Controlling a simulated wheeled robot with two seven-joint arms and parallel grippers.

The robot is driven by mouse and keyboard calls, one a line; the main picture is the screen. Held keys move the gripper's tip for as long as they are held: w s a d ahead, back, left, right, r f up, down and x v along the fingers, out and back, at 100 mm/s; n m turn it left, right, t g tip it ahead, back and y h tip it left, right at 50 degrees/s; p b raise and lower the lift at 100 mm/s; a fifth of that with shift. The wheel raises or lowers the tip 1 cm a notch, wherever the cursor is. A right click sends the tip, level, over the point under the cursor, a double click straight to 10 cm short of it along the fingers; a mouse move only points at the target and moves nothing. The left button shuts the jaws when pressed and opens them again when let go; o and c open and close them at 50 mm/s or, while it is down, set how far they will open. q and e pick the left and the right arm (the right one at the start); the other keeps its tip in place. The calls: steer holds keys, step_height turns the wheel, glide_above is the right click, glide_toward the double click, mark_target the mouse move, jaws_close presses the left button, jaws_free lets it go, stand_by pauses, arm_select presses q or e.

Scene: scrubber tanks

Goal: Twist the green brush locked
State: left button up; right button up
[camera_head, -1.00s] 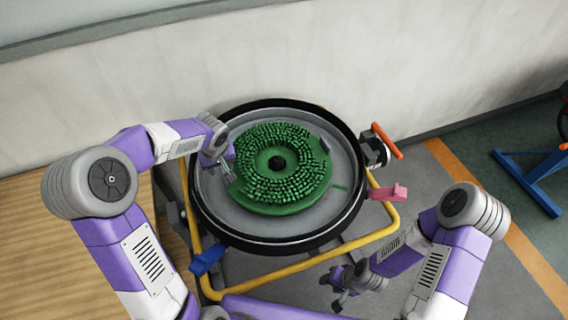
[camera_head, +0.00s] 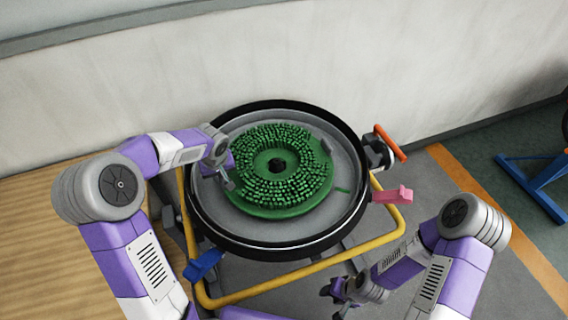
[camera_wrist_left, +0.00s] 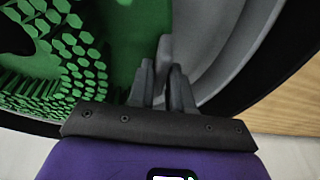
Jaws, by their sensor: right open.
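The green brush (camera_head: 262,205) lies bristles up in the round grey tank with a black rim (camera_head: 205,215). It has a dark centre hole. A grey tab (camera_head: 326,146) stands at its upper right edge. My left gripper (camera_head: 228,183) is at the brush's left edge. In the left wrist view its fingers (camera_wrist_left: 163,88) are close together on either side of another grey tab (camera_wrist_left: 164,50), beside the green bristles (camera_wrist_left: 65,50). They look shut on that tab; contact is partly hidden. My right gripper (camera_head: 334,298) is open and empty, below and right of the tank.
A yellow tube frame (camera_head: 300,271) runs around the tank. A blue lever (camera_head: 204,264), a pink lever (camera_head: 393,195) and an orange-handled valve (camera_head: 390,142) stick out near the rim. A pale wall (camera_head: 300,55) stands close behind.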

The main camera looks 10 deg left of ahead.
arm_select(q)
jaws_close()
steer(key=shift+w+r, duration=0.15)
steer(key=shift+w+a+m+p, duration=0.35)
steer(key=shift+w+m+p, duration=0.1)
steer(key=shift+w+p, duration=0.15)
steer(key=shift+w+a+m+p, duration=0.3)
steer(key=shift+w+m+p, duration=0.15)
steer(key=shift+w+p, duration=0.15)
steer(key=shift+w+a+m+h+p, duration=0.2)
steer(key=shift+w+m+p, duration=0.3)
steer(key=shift+w+p, duration=0.15)
steer(key=shift+w+a+m+h+p, duration=0.2)
steer(key=shift+w+m+p, duration=0.3)
steer(key=shift+w+p, duration=0.15)
steer(key=shift+w, duration=0.1)
steer(key=shift+w+a+m+p, duration=0.2)
steer(key=shift+w+m+p, duration=0.2)
steer(key=shift+w+p, duration=0.3)
steer(key=shift+w+m+t+p, duration=0.3)
steer(key=shift+w+m+p, duration=0.2)
steer(key=shift+w+p, duration=0.1)
